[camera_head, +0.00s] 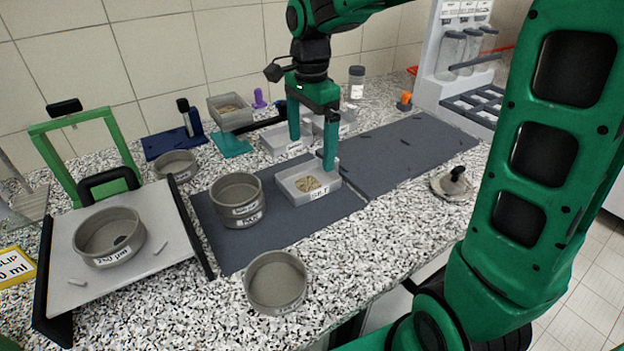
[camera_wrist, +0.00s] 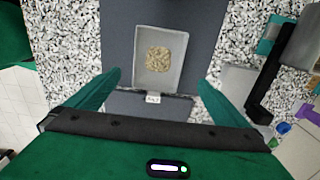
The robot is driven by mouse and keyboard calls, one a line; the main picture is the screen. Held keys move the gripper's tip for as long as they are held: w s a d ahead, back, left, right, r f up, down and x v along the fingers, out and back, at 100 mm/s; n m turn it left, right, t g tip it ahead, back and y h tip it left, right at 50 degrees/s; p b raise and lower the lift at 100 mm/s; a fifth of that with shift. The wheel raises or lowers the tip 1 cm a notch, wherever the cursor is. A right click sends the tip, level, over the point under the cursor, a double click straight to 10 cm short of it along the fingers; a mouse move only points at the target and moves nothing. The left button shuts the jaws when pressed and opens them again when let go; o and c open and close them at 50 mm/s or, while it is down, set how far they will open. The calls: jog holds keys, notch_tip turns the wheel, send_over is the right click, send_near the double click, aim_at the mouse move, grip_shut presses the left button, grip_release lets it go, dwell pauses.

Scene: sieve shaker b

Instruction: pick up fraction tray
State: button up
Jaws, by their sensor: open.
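A grey rectangular fraction tray (camera_head: 291,188) with a small heap of tan grains and a white label lies on the dark mat. It also shows in the wrist view (camera_wrist: 142,75), centred ahead of the fingers, its labelled side toward me. My gripper (camera_head: 312,150) is open and empty, with teal fingers pointing down at the tray. In the wrist view my gripper (camera_wrist: 160,92) has its fingers spread wider than the tray, one to each side of its near end. I cannot tell the exact height of the fingertips over the mat.
Stacked round sieves (camera_head: 238,200) stand left of the tray on the mat. A loose sieve (camera_head: 275,283) stands in front. A shaker plate with a pan (camera_head: 109,236) is at left. More grey trays (camera_head: 278,141) stand behind my fingers. The right mat (camera_head: 408,150) is mostly clear.

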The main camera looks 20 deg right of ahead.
aim_at(312, 182)
jog(key=shift+s+d+f, duration=0.1)
jog(key=shift+f, duration=1.75)
jog(key=shift+s+f, duration=0.1)
jog(key=shift+f, duration=1.7)
jog(key=c, duration=1.3)
